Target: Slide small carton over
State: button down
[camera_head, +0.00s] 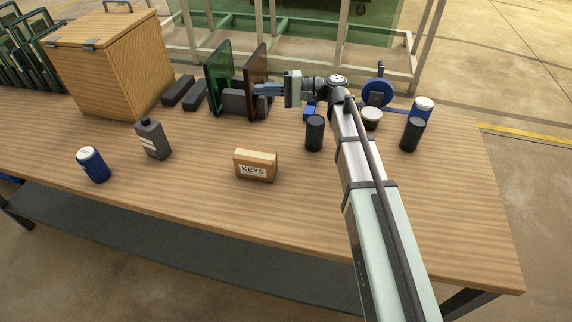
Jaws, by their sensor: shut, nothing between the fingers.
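A small tan carton labelled "KEYS" (254,166) stands on the wooden table near its middle front, label facing me. My gripper (258,90) is shut and empty. It points left, farther back than the carton and well apart from it. Its tip is close to a dark brown upright panel (256,70); I cannot tell whether they touch.
A green panel (218,75) stands beside the brown one. A lidded wooden box (110,65) is at back left. A grey bottle (152,138) and blue can (92,163) stand left of the carton. A dark cylinder (315,132) stands right. The front table area is clear.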

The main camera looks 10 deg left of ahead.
aim_at(276, 163)
jog(key=d+m+t+y, duration=0.3)
jog(key=d+m, duration=0.1)
jog(key=d, duration=1.5)
jog(key=s+d+f+m, duration=0.1)
jog(key=s+f+m, duration=0.2)
jog(key=f+m, duration=0.1)
jog(key=s+d+f+m+t+h, duration=0.1)
jog(key=s+f+m, duration=0.3)
jog(key=f, duration=0.3)
jog(key=s+d+f+m+h, duration=0.1)
jog(key=s+d+f+m, duration=0.1)
jog(key=f+m, duration=0.4)
jog(key=shift+s+f, duration=0.25)
jog(key=shift+s, duration=0.6)
jog(key=shift+a+f+m, duration=0.1)
jog(key=shift+a+m, duration=0.2)
jog(key=shift+a, duration=0.05)
jog(key=a, duration=1.3)
jog(key=shift+a, duration=0.2)
jog(key=a, duration=2)
jog(key=shift+a, duration=0.2)
